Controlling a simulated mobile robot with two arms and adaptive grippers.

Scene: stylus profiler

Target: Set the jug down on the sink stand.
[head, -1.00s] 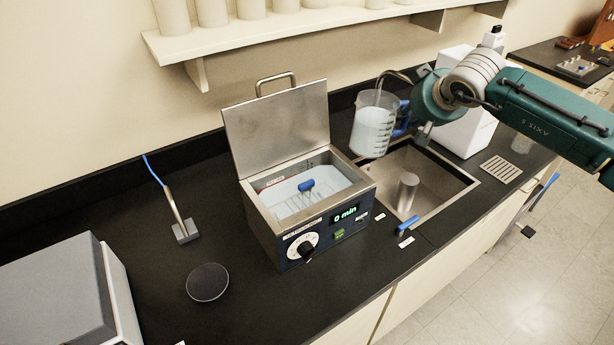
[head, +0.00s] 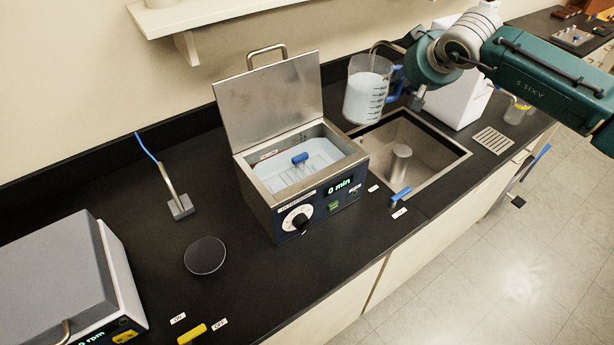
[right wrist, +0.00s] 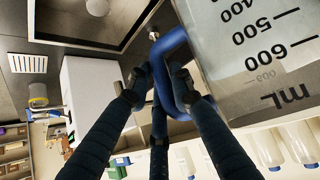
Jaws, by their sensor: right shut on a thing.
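The jug (head: 366,97) is clear with dark graduation marks, a blue handle and pale contents. It is roughly upright, held up near the back-left of the sink. In the right wrist view the jug (right wrist: 262,60) fills the upper right. My right gripper (right wrist: 160,85) is shut on its blue handle (right wrist: 172,42). The sink stand (head: 401,160), a short steel cylinder, stands in the sink basin, lower in the head view than the jug and slightly right of it. The jug is apart from the stand. My left gripper is not in view.
A steel bath (head: 300,175) with its lid raised stands left of the sink (head: 440,165). A blue tap lever (head: 400,196) is at the sink's front edge. A white box (head: 462,100) stands behind the sink, and a drain grate (head: 493,140) lies to its right.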

